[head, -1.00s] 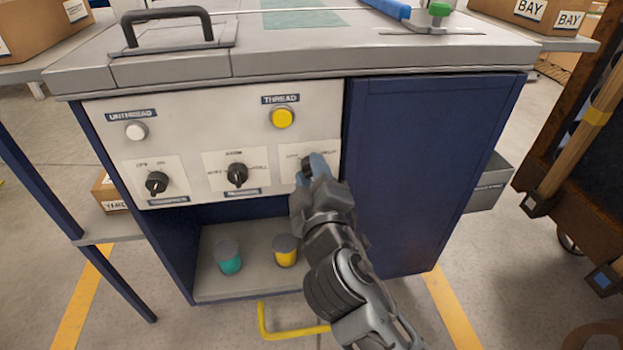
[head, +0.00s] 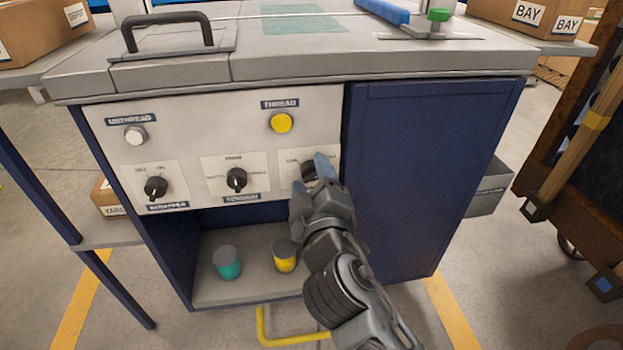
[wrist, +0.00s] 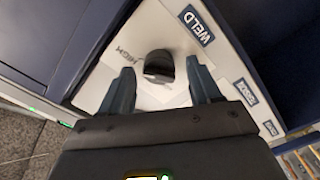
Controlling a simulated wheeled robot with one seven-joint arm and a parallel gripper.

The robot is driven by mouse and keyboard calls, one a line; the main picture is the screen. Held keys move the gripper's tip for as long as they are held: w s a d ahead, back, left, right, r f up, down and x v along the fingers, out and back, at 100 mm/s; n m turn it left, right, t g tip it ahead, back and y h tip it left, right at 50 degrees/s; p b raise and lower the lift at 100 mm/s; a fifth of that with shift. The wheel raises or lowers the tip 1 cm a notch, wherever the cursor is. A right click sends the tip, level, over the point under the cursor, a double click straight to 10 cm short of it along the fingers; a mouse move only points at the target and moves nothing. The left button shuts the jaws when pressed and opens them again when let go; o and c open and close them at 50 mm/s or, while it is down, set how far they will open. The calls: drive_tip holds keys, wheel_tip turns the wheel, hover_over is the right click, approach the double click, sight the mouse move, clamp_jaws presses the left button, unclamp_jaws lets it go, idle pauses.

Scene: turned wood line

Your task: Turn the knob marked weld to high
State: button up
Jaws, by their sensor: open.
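The weld knob (wrist: 158,66) is a dark knob on a white plate, with a WELD label (wrist: 196,26) beside it in the wrist view. Lettering that looks like HIGH shows near the knob, partly hidden. My gripper (wrist: 158,88) is open, with one finger on each side of the knob's near side; I cannot tell whether they touch it. In the head view my gripper (head: 312,178) is at the right-hand plate on the panel, and the knob (head: 308,170) is mostly hidden behind it. The knob's exact setting cannot be read.
Two other dark knobs, left (head: 156,187) and middle (head: 237,179), sit on the same panel. A white button (head: 135,134) and a yellow button (head: 281,123) are above. Teal (head: 228,263) and yellow (head: 285,256) canisters stand on the shelf below. A blue door (head: 430,180) is at right.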

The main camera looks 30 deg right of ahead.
drive_tip(key=v, duration=0.8)
drive_tip(key=shift+p, duration=0.4)
